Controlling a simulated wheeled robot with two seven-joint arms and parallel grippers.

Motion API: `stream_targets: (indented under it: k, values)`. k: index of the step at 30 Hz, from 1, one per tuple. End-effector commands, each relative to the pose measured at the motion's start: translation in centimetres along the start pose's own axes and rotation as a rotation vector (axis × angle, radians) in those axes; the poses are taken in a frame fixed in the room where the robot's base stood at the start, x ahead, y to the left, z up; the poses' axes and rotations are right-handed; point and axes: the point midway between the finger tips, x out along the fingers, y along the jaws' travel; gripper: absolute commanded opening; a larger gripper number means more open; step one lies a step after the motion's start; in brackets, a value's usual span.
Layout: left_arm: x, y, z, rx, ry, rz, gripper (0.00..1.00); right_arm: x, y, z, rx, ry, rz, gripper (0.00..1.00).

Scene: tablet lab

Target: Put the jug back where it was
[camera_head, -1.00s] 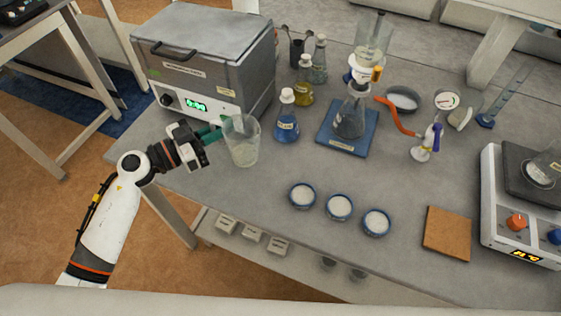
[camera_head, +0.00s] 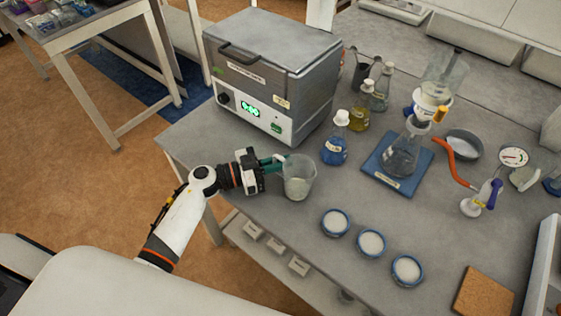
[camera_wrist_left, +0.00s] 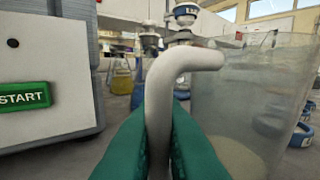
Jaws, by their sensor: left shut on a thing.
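The jug (camera_head: 299,178) is a clear beaker-like vessel with whitish contents low inside. It is at the left part of the bench, in front of the grey oven-like box. My left gripper (camera_head: 274,163) has green fingers and is shut on the jug's handle, at the jug's left side. In the left wrist view the green fingers (camera_wrist_left: 158,145) close around the pale curved handle (camera_wrist_left: 172,75), and the jug's wall (camera_wrist_left: 250,95) fills the right side. The jug looks upright; I cannot tell whether its base touches the bench. My right gripper is not in view.
The grey box (camera_head: 270,80) with a green display stands behind the jug. A blue-filled flask (camera_head: 335,148) is to the jug's right. Several white-filled dishes (camera_head: 336,222) lie in front right. A filter flask stands on a blue mat (camera_head: 378,176). The bench's left edge is close.

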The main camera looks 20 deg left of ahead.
Motion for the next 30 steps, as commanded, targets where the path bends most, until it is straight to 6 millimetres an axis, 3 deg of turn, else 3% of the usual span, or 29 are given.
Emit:
stream_targets:
  k: [9,10,13,23,30]
  values:
    - [0.0,0.0,-0.2,0.001,0.000,0.000,0.00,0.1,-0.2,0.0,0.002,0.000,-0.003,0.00]
    - [0.0,0.0,-0.2,0.001,0.000,0.000,0.14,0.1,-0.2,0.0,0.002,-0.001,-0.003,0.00]
    - [0.0,0.0,-0.1,0.001,0.000,0.001,0.30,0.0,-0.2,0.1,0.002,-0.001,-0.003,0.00]
    - [0.0,0.0,0.2,0.001,-0.001,0.001,0.31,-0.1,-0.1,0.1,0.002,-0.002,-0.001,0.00]
    - [-3.9,0.0,-0.3,0.002,0.006,0.001,0.31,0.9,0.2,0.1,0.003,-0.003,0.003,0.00]
